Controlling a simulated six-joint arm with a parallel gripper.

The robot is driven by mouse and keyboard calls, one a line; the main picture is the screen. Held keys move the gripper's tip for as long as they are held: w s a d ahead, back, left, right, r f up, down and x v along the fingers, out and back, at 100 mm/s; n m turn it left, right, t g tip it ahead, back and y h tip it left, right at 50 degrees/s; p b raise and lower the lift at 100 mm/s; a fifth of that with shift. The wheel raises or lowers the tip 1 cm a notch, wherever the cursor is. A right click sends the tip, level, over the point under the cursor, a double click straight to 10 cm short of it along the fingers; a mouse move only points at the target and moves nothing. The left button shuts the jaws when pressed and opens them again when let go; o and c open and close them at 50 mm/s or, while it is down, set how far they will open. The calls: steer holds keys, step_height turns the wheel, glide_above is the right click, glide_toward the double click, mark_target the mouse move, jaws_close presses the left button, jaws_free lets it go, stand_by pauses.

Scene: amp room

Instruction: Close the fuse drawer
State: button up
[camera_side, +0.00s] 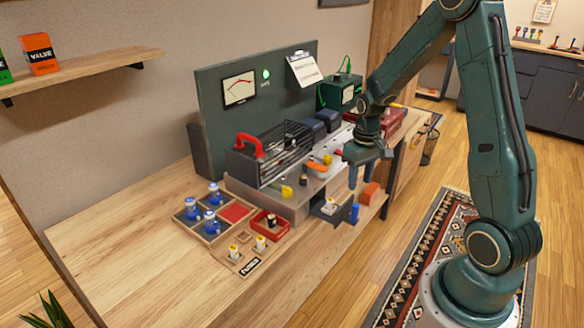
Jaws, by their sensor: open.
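The fuse drawer (343,214) is a small dark drawer standing open at the front of the metal amp chassis (268,203). A pale fuse with a yellow top (329,206) shows inside it. My gripper (360,182) is open and points down, just to the right of the drawer and above it. Its two fingers are apart with nothing visible between them. I cannot tell whether a finger touches the drawer front.
A wooden tray (187,218) with blue-topped tubes, a red tray (258,228) and a fuses board (232,262) stand left. The bench's front left is clear.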

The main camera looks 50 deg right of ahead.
mark_target(356, 205)
steer(key=shift+f, duration=6.2)
jaws_close()
